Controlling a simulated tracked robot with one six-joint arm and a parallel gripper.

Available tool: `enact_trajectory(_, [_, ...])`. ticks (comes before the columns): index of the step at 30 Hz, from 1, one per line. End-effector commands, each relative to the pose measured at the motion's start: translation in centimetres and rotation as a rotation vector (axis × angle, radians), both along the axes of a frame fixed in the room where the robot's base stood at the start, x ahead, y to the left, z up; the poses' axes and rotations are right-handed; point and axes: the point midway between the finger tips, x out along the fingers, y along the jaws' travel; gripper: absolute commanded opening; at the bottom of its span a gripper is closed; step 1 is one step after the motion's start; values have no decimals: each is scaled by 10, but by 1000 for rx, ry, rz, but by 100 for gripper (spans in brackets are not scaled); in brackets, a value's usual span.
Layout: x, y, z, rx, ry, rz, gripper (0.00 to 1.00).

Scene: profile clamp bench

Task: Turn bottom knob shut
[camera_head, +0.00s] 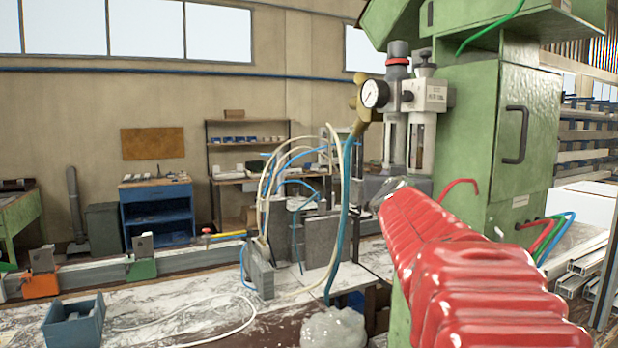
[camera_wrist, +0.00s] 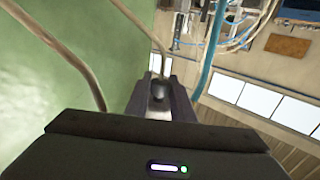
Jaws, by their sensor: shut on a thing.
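The air filter regulator unit (camera_head: 422,96) is mounted beside the green machine column, with a round pressure gauge (camera_head: 375,94), a grey top knob and clear bowls below. My gripper (camera_head: 393,186) is at the lower end of the unit, mostly hidden behind my red-sleeved arm. In the wrist view my gripper (camera_wrist: 161,88) has its dark fingers closed around a small dark knob (camera_wrist: 158,92), which appears to be the bottom knob. The knob is not visible in the head view, and its turn position cannot be told.
The green machine column (camera_head: 475,125) with a black handle (camera_head: 515,135) stands close on the right. Blue and cream hoses (camera_head: 340,245) hang left of the unit. A bench with grey blocks (camera_head: 322,240) and a blue bin (camera_head: 73,322) lies to the left.

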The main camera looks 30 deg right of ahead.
Motion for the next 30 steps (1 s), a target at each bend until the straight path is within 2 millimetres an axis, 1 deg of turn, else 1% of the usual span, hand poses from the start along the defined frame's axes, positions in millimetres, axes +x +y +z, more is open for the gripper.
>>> enact_trajectory(1, [2, 2, -4, 6, 6, 5, 0])
enact_trajectory(4, [2, 1, -5, 7, 7, 5, 0])
enact_trajectory(5, [2, 1, -5, 8, 8, 6, 22])
enact_trajectory(12, [1, 0, -5, 6, 6, 3, 39])
enact_trajectory(22, [0, 0, -4, 6, 4, 1, 40])
enact_trajectory(30, [-5, 10, -3, 6, 3, -1, 40])
